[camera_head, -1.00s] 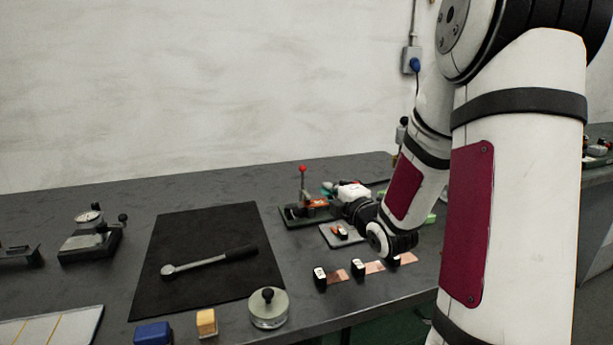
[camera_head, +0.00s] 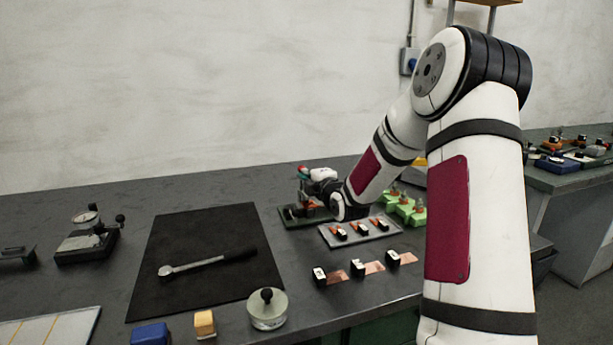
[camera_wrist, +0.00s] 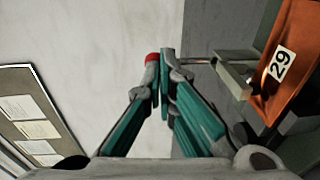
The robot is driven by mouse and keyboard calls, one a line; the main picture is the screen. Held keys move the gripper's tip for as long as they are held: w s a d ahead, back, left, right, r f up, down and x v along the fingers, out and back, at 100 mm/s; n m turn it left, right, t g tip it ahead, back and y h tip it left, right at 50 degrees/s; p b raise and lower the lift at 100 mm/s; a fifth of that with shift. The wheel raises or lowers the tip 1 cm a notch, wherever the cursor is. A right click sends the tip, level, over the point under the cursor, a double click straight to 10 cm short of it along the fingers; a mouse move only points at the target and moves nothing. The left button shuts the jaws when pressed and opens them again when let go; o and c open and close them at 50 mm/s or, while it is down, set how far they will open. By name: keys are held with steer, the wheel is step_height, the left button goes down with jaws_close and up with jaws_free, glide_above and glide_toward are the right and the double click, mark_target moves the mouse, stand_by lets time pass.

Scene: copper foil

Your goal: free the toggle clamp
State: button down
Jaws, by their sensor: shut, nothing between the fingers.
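The toggle clamp (camera_head: 292,215) stands on a dark base at the back of the bench, right of the black mat. Its red knob (camera_head: 302,168) is up, with my gripper (camera_head: 307,174) right beside it. In the wrist view, the teal fingers of my gripper (camera_wrist: 160,58) are shut with nothing between them. The red knob (camera_wrist: 152,57) shows just behind the left fingertip; I cannot tell whether they touch. An orange part (camera_wrist: 285,60) with a "29" label is at the right, next to a metal clamp arm (camera_wrist: 232,78). My wrist hides part of the clamp.
A grey tray (camera_head: 325,236) with several small pieces lies in front of the clamp. Copper strips with black blocks (camera_head: 357,267) lie nearer. Green holders (camera_head: 405,208) stand to the right. A ratchet (camera_head: 205,264) lies on the black mat (camera_head: 160,300). The wall is behind.

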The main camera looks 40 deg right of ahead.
steer(key=shift+w+d+r+g+p, duration=0.1)
steer(key=shift+w+r+g+p, duration=0.2)
steer(key=shift+w+g+p, duration=0.4)
stand_by(0.4)
steer(key=shift+r+p, duration=0.2)
steer(key=shift+p, duration=0.4)
steer(key=g+p, duration=0.1)
steer(key=w+g+p, duration=0.1)
steer(key=p, duration=0.1)
steer(key=shift+d+r+y, duration=0.2)
steer(key=shift+r+y, duration=0.1)
steer(key=shift+y, duration=0.1)
steer(key=g+p, duration=0.1)
steer(key=p, duration=0.2)
steer(key=w+g+p, duration=0.1)
steer(key=p, duration=0.2)
steer(key=shift+w+d+r+g+y, duration=0.1)
steer(key=shift+w+d+g+y, duration=0.2)
steer(key=shift+d+y, duration=0.1)
steer(key=w, duration=0.1)
steer(key=w+g+p, duration=0.1)
steer(key=w+f+p, duration=0.1)
steer(key=shift+d+g, duration=0.3)
steer(key=shift+r, duration=0.1)
steer(key=shift+r+p, duration=0.35)
steer(key=shift+r, duration=0.3)
